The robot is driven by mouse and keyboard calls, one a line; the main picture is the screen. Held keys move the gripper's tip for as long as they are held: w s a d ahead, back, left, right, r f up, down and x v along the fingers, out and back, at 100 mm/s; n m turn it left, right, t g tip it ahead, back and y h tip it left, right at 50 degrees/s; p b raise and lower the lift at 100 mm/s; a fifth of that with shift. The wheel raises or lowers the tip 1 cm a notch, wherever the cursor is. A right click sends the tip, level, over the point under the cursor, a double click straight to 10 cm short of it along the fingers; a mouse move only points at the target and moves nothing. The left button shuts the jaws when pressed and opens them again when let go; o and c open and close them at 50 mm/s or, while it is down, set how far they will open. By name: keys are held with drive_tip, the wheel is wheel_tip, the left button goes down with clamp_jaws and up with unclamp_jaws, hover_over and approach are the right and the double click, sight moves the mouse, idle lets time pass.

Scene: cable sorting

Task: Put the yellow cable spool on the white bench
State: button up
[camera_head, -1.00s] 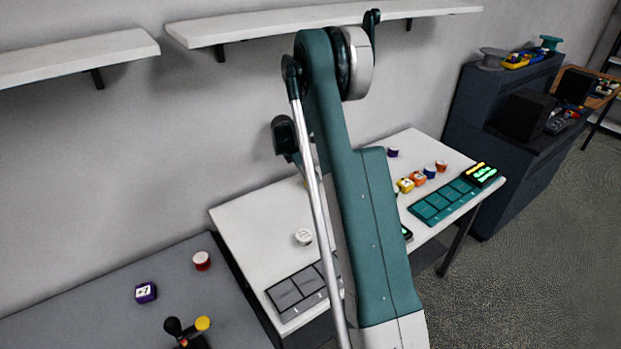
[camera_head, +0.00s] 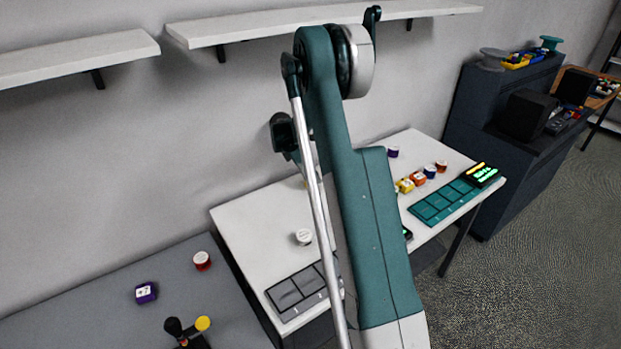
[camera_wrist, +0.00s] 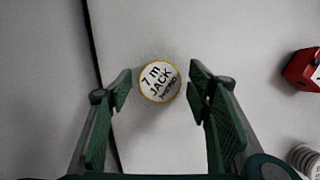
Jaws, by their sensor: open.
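The yellow cable spool (camera_wrist: 158,81) shows in the wrist view from above. It has a white top lettered "7 m JACK" and a thin yellow rim. My gripper (camera_wrist: 159,92) is open, with one green finger on each side of the spool and a gap visible on both sides. The spool appears upright on a pale surface, just right of a dark seam. In the head view the white bench (camera_head: 245,225) stands in the middle, and my arm hides the gripper and most of the spool; only a small yellow patch shows beside the arm.
In the wrist view a red box (camera_wrist: 303,70) and a white spool (camera_wrist: 305,160) lie to the right. The white bench also carries a grey tray (camera_head: 290,292), a teal tray (camera_head: 432,208) and several small cable items. Wall shelves (camera_head: 250,25) hang above.

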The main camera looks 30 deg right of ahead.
drive_tip(key=v, duration=1)
drive_tip(key=shift+r+p, duration=0.3)
drive_tip(key=shift+r, duration=0.05)
drive_tip(key=shift+a, duration=0.15)
drive_tip(key=shift+r, duration=0.1)
drive_tip(key=s+a+r+m+t+y, duration=0.2)
drive_tip(key=s+a+r+m+t, duration=0.35)
drive_tip(key=s+a+r, duration=1.45)
drive_tip(key=s+a+f+m+t+y, duration=0.1)
drive_tip(key=s+a+m, duration=0.4)
drive_tip(key=s, duration=0.7)
drive_tip(key=s+a+f+m+t+y, duration=0.1)
drive_tip(key=s+a+m, duration=0.4)
drive_tip(key=s+a, duration=0.5)
drive_tip(key=s, duration=0.3)
drive_tip(key=shift+a+f, duration=0.2)
drive_tip(key=shift+f, duration=0.15)
